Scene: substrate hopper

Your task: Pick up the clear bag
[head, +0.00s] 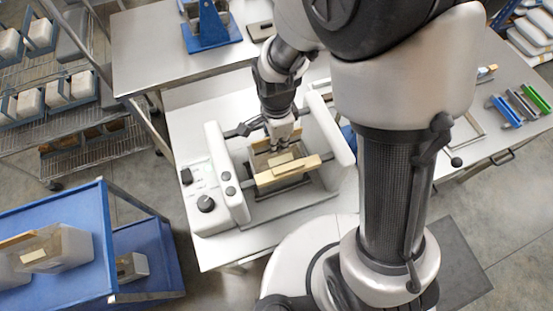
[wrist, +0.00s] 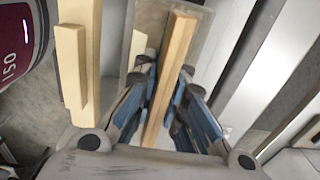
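A clear bag (head: 262,161) sits in the white bench machine, between its two pale side arms; its outline is faint. Light wooden bars lie across it, and the wrist view shows one bar (wrist: 172,70) over a dull, see-through surface. My gripper (head: 281,143) points down over the bag from behind. In the wrist view my gripper (wrist: 166,68) has its blue-padded fingers on either side of that bar. A narrow gap shows on the left of the bar; the right finger is very close to it. Whether the fingers touch the bag is hidden.
The machine (head: 215,160) has a knob and panel at its left. A blue cart (head: 140,235) at lower left carries clear containers with wooden strips. A wire rack (head: 85,140) stands at upper left. A side table (head: 478,130) at right holds coloured bars.

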